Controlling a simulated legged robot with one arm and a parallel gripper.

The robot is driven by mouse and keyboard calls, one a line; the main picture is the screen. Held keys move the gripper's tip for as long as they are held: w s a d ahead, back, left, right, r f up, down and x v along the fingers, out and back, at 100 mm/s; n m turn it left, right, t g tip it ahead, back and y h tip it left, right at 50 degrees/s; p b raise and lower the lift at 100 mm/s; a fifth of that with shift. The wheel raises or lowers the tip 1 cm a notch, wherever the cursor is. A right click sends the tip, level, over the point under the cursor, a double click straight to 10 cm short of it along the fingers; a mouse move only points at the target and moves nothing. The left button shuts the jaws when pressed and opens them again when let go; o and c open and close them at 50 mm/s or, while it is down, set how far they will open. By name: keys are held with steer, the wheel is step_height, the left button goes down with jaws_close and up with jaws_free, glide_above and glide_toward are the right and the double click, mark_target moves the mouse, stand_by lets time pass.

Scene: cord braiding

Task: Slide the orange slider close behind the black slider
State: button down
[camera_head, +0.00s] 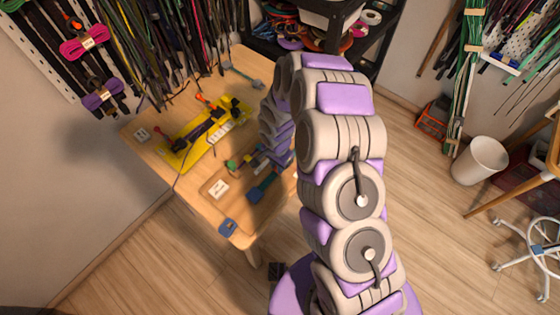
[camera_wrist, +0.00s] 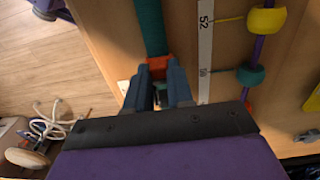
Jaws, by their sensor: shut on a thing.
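In the wrist view my gripper (camera_wrist: 159,78) points away from the camera, its two dark blue fingers close together. A small orange-red piece, apparently the orange slider (camera_wrist: 158,65), sits at the fingertips, and the fingers are shut on it. A teal strip (camera_wrist: 150,28) runs up from this piece. A bit of green shows between the fingers. I cannot pick out the black slider for certain in either view. In the head view my own arm hides the gripper and the slider.
A white scale strip (camera_wrist: 205,50) marked 52 lies to the right. Beyond it, a yellow bead (camera_wrist: 266,20) and a teal bead (camera_wrist: 250,74) sit on a purple cord. The wooden table (camera_head: 150,122) carries a yellow frame (camera_head: 175,158). A white bin (camera_head: 481,160) stands on the floor.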

steer(key=c, duration=1.4)
jaws_free()
steer(key=shift+a, duration=0.25)
steer(key=shift+o, duration=0.6)
steer(key=shift+w, duration=0.15)
steer(key=o, duration=0.3)
steer(key=shift+w+d, duration=0.1)
steer(key=shift+d, duration=0.55)
steer(key=shift+a+r, duration=0.1)
steer(key=shift+r, duration=0.15)
step_height(320, 180, up, 17)
steer(key=p, duration=0.3)
steer(key=shift+d, duration=0.2)
